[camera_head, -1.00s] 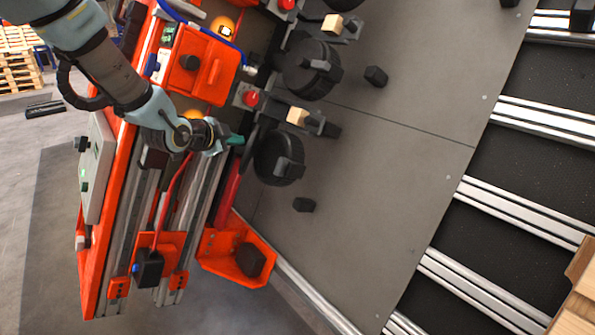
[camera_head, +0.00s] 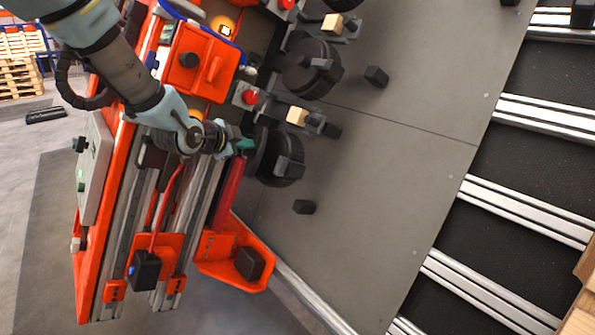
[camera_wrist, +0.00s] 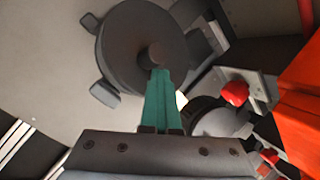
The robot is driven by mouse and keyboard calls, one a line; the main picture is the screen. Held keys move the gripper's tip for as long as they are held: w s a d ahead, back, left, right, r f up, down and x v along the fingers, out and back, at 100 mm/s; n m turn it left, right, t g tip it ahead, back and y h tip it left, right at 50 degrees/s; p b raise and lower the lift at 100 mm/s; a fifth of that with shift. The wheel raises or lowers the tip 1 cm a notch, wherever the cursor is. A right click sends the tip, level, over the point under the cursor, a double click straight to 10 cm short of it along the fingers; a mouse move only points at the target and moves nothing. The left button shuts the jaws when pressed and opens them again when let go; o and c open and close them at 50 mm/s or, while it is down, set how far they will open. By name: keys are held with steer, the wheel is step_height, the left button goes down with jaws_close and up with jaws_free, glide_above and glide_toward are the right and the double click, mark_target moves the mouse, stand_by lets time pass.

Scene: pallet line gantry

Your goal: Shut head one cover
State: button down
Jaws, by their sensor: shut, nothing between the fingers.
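A round black head (camera_head: 285,160) stands out from the grey panel at middle height. A thin dark cover (camera_head: 258,148) is at its left side, nearly flush with it; I cannot tell whether a gap is left. In the wrist view the cover (camera_wrist: 135,35) is a broad dark disc with a short knob (camera_wrist: 152,56) on its face. My gripper (camera_head: 246,147) has teal fingers, shut and empty, with the tips at the knob; they also show in the wrist view (camera_wrist: 160,88). The tips seem to touch it. A second black head (camera_head: 305,72) sits above.
A red button (camera_head: 250,97) on a grey bracket and a wooden block (camera_head: 297,116) are just above the lower head. An orange box (camera_head: 198,65) is at upper left, and an orange tray (camera_head: 225,262) below. Black pegs (camera_head: 304,207) stick out of the panel.

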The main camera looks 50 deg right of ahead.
steer(key=shift+s+d+f+b, duration=0.5)
steer(key=shift+s+b, duration=0.2)
steer(key=shift+b, duration=0.1)
steer(key=shift+s+d+r, duration=0.1)
steer(key=shift+s+d+f+b, duration=0.4)
steer(key=shift+s+d+b, duration=0.15)
steer(key=shift+d+b, duration=0.3)
steer(key=shift+s+d+f+b, duration=0.4)
steer(key=shift+s+d+b, duration=0.2)
steer(key=shift+b, duration=0.35)
steer(key=w+a+r+p, duration=0.1)
steer(key=a+r+p, duration=0.3)
steer(key=a, duration=0.4)
steer(key=shift+a+r, duration=0.15)
steer(key=shift+r, duration=0.1)
stand_by(0.9)
